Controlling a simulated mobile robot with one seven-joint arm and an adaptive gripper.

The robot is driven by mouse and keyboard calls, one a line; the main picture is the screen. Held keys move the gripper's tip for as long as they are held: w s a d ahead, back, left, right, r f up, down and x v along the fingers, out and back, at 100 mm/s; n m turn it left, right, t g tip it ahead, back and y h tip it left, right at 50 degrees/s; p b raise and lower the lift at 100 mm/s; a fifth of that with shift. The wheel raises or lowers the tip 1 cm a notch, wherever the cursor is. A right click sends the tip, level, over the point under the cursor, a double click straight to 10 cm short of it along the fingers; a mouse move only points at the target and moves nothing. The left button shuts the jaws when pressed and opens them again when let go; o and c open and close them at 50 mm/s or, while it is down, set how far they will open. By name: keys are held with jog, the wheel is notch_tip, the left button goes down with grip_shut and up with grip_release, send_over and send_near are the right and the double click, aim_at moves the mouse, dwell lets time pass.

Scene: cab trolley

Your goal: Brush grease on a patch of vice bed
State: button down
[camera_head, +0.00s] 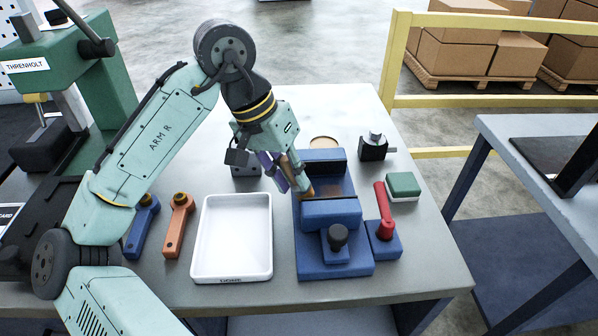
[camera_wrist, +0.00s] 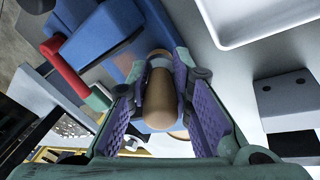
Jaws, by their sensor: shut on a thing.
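The blue vice (camera_head: 335,262) stands on the bench, right of the white tray. Its bed (camera_head: 318,188) shows as a dark brownish strip between the two blue jaw blocks, partly covered by my gripper. My gripper (camera_head: 286,174) is at the bed's left side, with its purple pads closed on a brush (camera_head: 301,176) with a tan wooden handle. In the wrist view the brush handle (camera_wrist: 159,100) lies between the pads (camera_wrist: 160,108), its rounded end toward the camera. The bristles are hidden, so I cannot tell whether they touch the bed. The blue vice (camera_wrist: 112,38) is beyond.
The white tray (camera_head: 232,274) is empty. Blue (camera_head: 141,228) and orange (camera_head: 178,226) tools lie left of it. A red-handled blue block (camera_head: 385,240), a green-and-white block (camera_head: 403,186) and a dark block (camera_head: 373,150) stand right of the vice. A round tan-topped thing (camera_head: 323,141) is behind it.

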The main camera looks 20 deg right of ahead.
jog(key=shift+w+d, duration=0.2)
jog(key=shift+w, duration=0.05)
jog(key=shift+s+d+r+p, duration=0.1)
jog(key=shift+s+d+p, duration=0.25)
jog(key=shift+d, duration=0.5)
jog(key=shift+s+d+f+p, duration=0.1)
jog(key=shift+s+d+p, duration=0.1)
jog(key=shift+d+p, duration=0.55)
jog(key=shift+s+d+r+p, duration=0.1)
jog(key=shift+s+d+p, duration=0.15)
jog(key=shift+d, duration=0.75)
jog(key=shift+s+d, duration=0.25)
jog(key=shift+d, duration=0.7)
jog(key=shift+w+a, duration=0.2)
jog(key=shift+a, duration=0.6)
jog(key=shift+w+a, duration=0.15)
jog(key=shift+a, duration=0.65)
jog(key=shift+w+a, duration=0.2)
jog(key=shift+a, duration=0.6)
jog(key=shift+w+a+f, duration=0.15)
jog(key=shift+w+a, duration=0.1)
jog(key=shift+a, duration=0.4)
jog(key=shift+w+a+f, duration=0.15)
jog(key=shift+w+a, duration=0.1)
jog(key=shift+a, duration=0.35)
jog(key=shift+r, duration=3.2)
